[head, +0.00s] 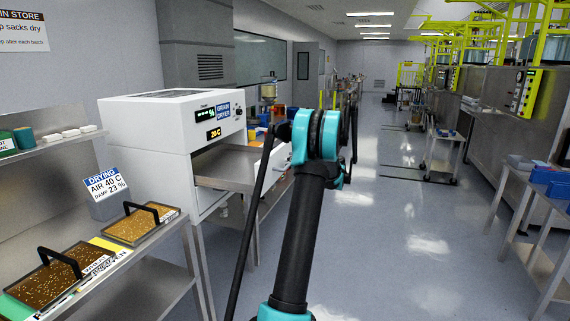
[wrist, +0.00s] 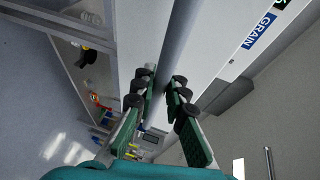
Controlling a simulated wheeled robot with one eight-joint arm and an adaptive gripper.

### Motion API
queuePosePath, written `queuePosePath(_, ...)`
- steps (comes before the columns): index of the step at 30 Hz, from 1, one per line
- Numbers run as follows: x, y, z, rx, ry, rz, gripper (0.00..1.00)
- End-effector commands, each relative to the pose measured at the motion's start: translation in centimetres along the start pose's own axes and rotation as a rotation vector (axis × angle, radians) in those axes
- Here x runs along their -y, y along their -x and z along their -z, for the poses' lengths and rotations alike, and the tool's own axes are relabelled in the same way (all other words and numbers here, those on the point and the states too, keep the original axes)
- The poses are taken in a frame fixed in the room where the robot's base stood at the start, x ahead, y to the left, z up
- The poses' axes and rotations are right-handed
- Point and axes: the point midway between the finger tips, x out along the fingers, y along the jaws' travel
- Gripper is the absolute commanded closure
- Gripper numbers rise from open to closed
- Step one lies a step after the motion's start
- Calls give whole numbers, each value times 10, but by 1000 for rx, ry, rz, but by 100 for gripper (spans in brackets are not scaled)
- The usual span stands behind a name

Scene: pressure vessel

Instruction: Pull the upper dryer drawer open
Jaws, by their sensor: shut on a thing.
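The white grain dryer (head: 165,125) stands left of centre in the head view, with a dark display and a blue label on its front. Its upper drawer (head: 228,166) is out of the body, showing an empty grey metal tray inside. Part of the drawer front is hidden behind my arm. In the wrist view, a grey bar handle (wrist: 181,45) runs between the fingers of my gripper (wrist: 162,80). The gripper is shut on that bar. The dryer's GRAIN label (wrist: 259,31) shows at the upper right there. In the head view my gripper is mostly hidden behind my arm.
A metal bench (head: 150,272) at the left front holds two grain trays (head: 55,279) (head: 141,225) with black handles and a drying sign (head: 105,184). The aisle floor (head: 405,235) right of my arm is clear. Carts and a bench (head: 540,215) stand at the right.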

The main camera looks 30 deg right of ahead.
Motion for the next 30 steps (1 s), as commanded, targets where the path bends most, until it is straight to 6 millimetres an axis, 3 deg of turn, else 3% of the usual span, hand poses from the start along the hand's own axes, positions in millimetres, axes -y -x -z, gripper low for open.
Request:
queuePosePath(9, 0, 1, 1, -1, 0, 0, 100)
queuePosePath(10, 0, 1, 1, -1, 0, 0, 87)
queuePosePath(15, 0, 1, 1, -1, 0, 0, 66)
queuePosePath(25, 0, 3, 1, -1, 0, 0, 66)
queuePosePath(30, 0, 21, 1, -2, 0, 0, 66)
